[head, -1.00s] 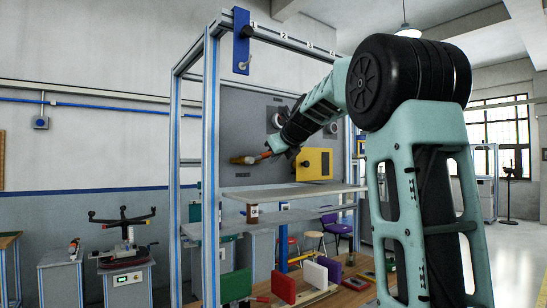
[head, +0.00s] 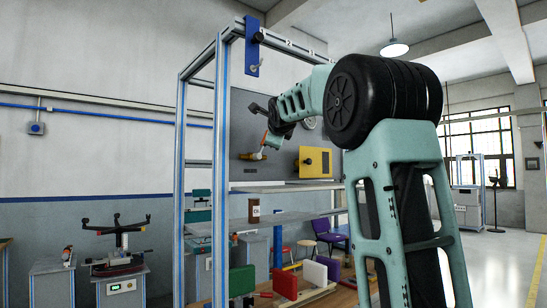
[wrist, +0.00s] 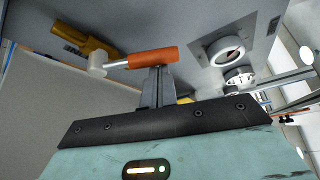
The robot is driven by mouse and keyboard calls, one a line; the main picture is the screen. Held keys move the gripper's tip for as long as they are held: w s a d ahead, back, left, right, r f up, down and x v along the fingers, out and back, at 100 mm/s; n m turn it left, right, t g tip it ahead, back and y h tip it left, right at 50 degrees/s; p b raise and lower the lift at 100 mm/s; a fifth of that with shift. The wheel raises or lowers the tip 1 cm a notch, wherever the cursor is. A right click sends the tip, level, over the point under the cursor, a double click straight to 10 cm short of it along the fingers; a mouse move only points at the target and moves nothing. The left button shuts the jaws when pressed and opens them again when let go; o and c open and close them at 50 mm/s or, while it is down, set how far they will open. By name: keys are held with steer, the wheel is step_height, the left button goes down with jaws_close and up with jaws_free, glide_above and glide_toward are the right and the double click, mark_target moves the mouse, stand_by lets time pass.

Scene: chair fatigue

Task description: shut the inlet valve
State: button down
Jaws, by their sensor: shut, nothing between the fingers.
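The inlet valve sits on the grey back panel. Its brass body (head: 250,156) shows in the head view, with the orange lever handle (head: 263,143) standing steeply up from it. In the wrist view the orange handle (wrist: 153,58) lies across the picture, joined by a pale stem and hub to the yellow-brass body (wrist: 88,42). My gripper (wrist: 156,72) is shut and empty, its fingertips at the handle's near side; I cannot tell whether they touch. In the head view my gripper (head: 268,146) is beside the handle, its fingers hard to make out.
A round gauge (wrist: 228,50) is on the panel close to my gripper. A yellow box (head: 315,162) is right of the valve. The frame's blue-edged post (head: 221,150) stands left. A brown bottle (head: 254,214) stands on a shelf below.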

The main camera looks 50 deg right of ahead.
steer(key=a+n+b, duration=0.1)
steer(key=b, duration=0.2)
steer(key=n+h+b, duration=0.1)
steer(key=b, duration=0.3)
steer(key=a+n+t+h+b, duration=0.1)
steer(key=n+b, duration=0.1)
steer(key=b, duration=0.1)
steer(key=shift+w+a+r+b, duration=0.35)
steer(key=shift+r+b, duration=0.05)
steer(key=shift+r, duration=0.1)
steer(key=s+a+b, duration=0.3)
steer(key=s+b, duration=0.3)
steer(key=s, duration=0.3)
steer(key=shift+a, duration=0.2)
